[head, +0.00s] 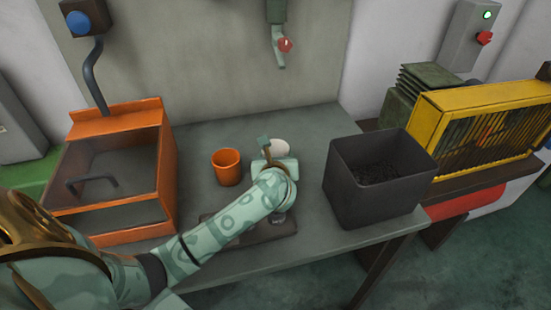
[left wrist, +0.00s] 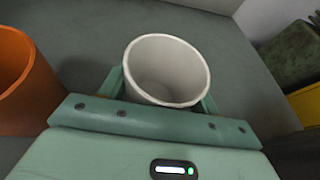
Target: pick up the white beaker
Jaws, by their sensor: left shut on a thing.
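The white beaker (head: 281,146) shows in the head view just beyond my left gripper (head: 273,156), which hides its lower part. In the left wrist view the white beaker (left wrist: 166,70) is open at the top and empty inside, and it sits between the two green fingers of my left gripper (left wrist: 160,98). The left gripper is shut on it. I cannot tell whether the beaker touches the table or is held above it. My right gripper is not in view.
An orange cup (head: 227,167) stands close to the left of my gripper. An orange box with a clear front (head: 160,200) is further left. A dark bin (head: 345,190) stands to the right. A dark flat tray (head: 270,231) lies under my forearm. The grey table (head: 205,134) is clear at the back.

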